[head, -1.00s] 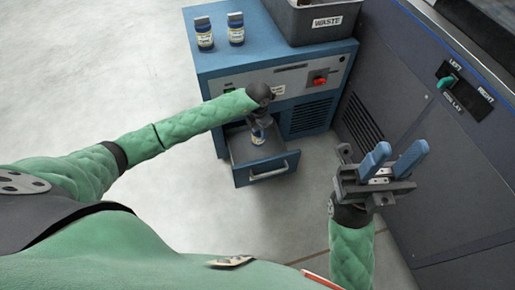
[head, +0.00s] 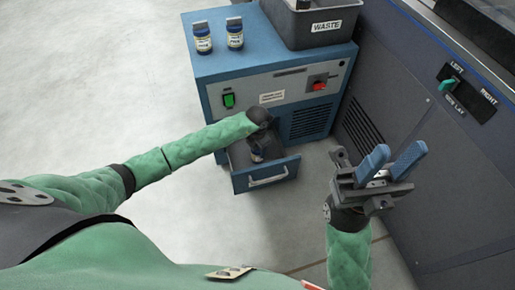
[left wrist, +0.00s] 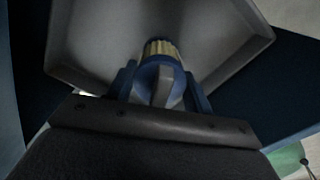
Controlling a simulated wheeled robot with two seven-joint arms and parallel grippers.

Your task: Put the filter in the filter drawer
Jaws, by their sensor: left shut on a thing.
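The filter drawer (head: 267,177) is open at the front of the blue cabinet. My left gripper (head: 257,147) is over the drawer, low between its walls, and mostly hidden by its own wrist. It is shut on the filter (left wrist: 160,77), which has a blue cap and a pale yellow pleated part. In the left wrist view the blue fingers (left wrist: 161,92) stand on both sides of the cap, and the grey drawer floor lies beyond. I cannot tell whether the filter touches the floor. My right gripper (head: 398,156) is open and empty, right of the drawer.
A dark machine panel (head: 420,150) rises at the right. Floor at left is clear.

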